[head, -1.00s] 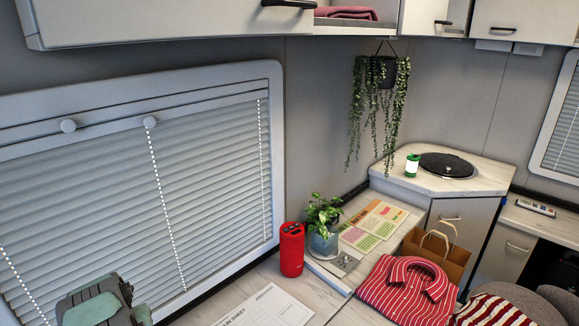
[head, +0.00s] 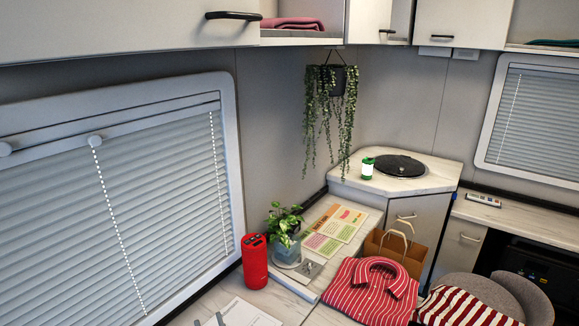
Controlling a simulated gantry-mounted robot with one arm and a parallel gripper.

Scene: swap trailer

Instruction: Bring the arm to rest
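My gripper is not clearly in view in the head view, so whether it is open or shut does not show. Small grey shapes at the bottom edge, by the white paper sheet (head: 248,315), are too cut off to identify. No part of my arm can be made out with certainty.
The worktop holds a red speaker (head: 255,262), a potted plant (head: 285,228), printed cards (head: 333,228), a paper bag (head: 393,245) and a striped red shirt (head: 370,292). A green-and-white canister (head: 367,168) stands at the corner. A hanging plant (head: 330,100) and cabinets (head: 130,30) are above.

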